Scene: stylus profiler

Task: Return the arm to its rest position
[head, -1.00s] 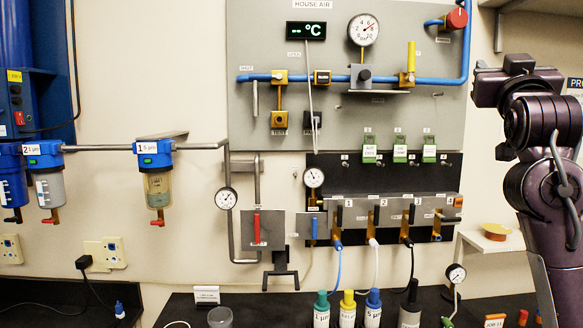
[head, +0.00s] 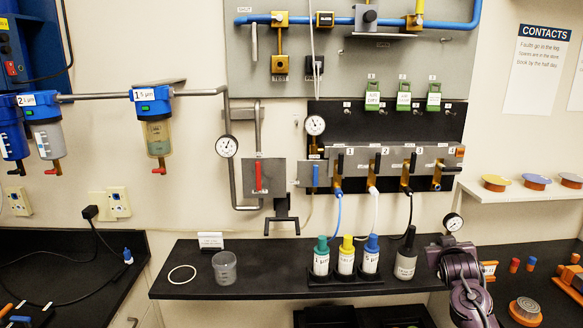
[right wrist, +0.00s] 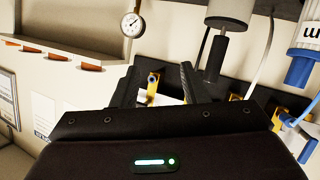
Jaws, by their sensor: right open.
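My right arm (head: 465,285) is at the lower right of the head view, in front of the bench's right end by the small gauge (head: 453,222). My right gripper (right wrist: 158,85) shows in the right wrist view with its two dark fingers apart and nothing between them. That view is upside down. A yellow valve (right wrist: 152,88) of the manifold shows beyond the gap between the fingers, apart from them. The fingertips cannot be made out clearly in the head view. My left gripper is not in view.
The black bench (head: 215,285) holds a clear cup (head: 225,268), a white ring (head: 182,274), several capped bottles (head: 346,258) and a grey bottle (head: 405,260). Hoses hang from the manifold (head: 395,165).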

